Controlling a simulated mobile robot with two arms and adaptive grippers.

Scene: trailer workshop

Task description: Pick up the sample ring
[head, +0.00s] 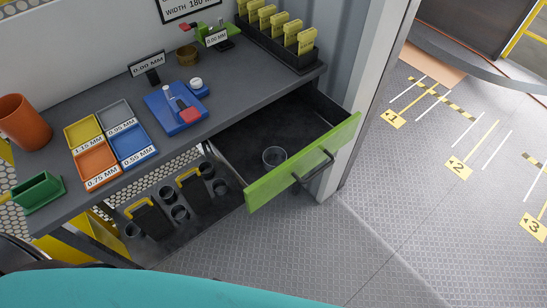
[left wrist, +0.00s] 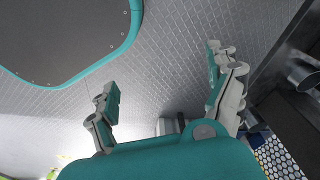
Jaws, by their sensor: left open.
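A thin, pale grey ring (head: 265,158), which looks like the sample ring, lies on the floor of the open dark drawer (head: 238,138), near its green front (head: 290,176). Nothing covers it. My left gripper (left wrist: 163,75) shows in the left wrist view with its two fingers spread wide and nothing between them; the patterned metal floor is behind it. The left gripper is not in the head view, and the ring is not seen in the left wrist view. My right gripper is in neither view.
The workbench (head: 235,85) above the drawer carries coloured trays (head: 130,145), a blue block (head: 165,97), an orange cup (head: 22,120) and a rack of yellow tags (head: 293,52). The drawer handle (head: 318,166) sticks out. A shelf (head: 205,218) below holds black bins. Floor to the right is clear.

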